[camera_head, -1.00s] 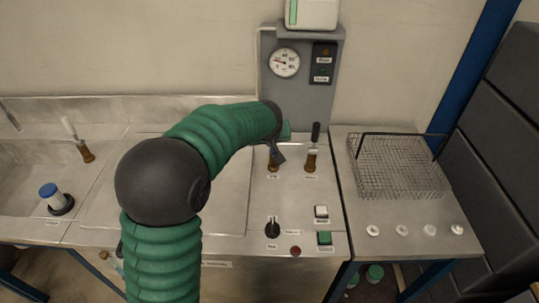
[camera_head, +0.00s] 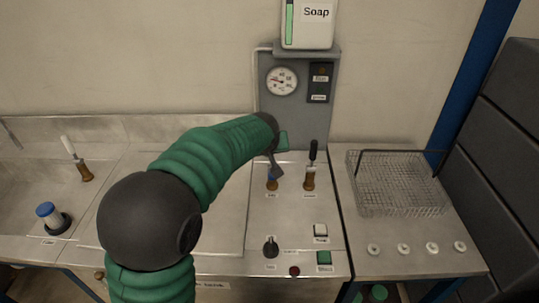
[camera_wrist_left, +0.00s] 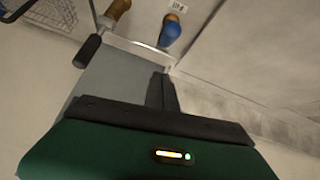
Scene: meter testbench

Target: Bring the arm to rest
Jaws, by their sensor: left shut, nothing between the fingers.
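My left arm (camera_head: 150,220) reaches in from the lower left over the steel bench. Its gripper (camera_head: 277,170) is at the left brown-based valve (camera_head: 272,185) on the panel. In the left wrist view my gripper (camera_wrist_left: 162,92) has its dark fingers together with nothing between them. The valve's blue handle (camera_wrist_left: 170,30) shows just beyond the fingertips; I cannot tell whether they touch. My right gripper is not in view.
A second valve (camera_head: 310,180) with a black handle stands close to the right. Behind are a gauge (camera_head: 282,81) and a soap box (camera_head: 308,25). A wire basket (camera_head: 398,185) is at right. A black knob (camera_head: 270,247) and buttons are in front.

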